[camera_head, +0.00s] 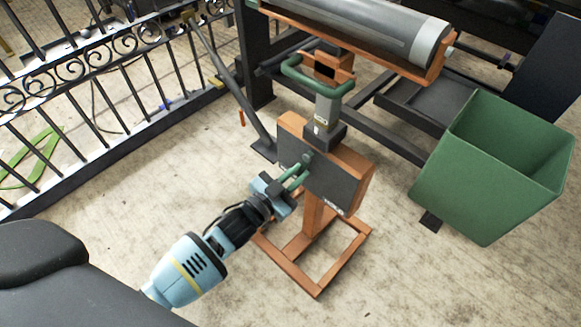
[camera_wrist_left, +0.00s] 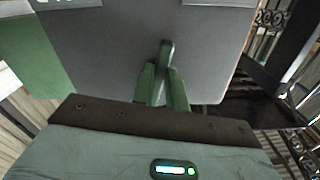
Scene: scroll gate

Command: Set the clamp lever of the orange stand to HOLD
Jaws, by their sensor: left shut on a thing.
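The orange stand (camera_head: 359,167) stands mid-floor on an open rectangular base frame, with a dark grey plate on the side towards my arm. The clamp lever (camera_head: 307,158) is a small grey-green piece on that plate. In the left wrist view the lever (camera_wrist_left: 167,49) points up from between two green fingers, in front of the grey plate (camera_wrist_left: 110,55). My left gripper (camera_head: 294,177) reaches in from the lower left and is shut on the lever; the fingers hide its lower part. Small white markings on the plate are too small to read. My right gripper is not in view.
A grey roller (camera_head: 370,32) in an orange cradle is above the stand, with a green handle (camera_head: 318,86) below it. A green bin (camera_head: 490,165) is at the right. A black scrollwork fence (camera_head: 110,75) runs along the left.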

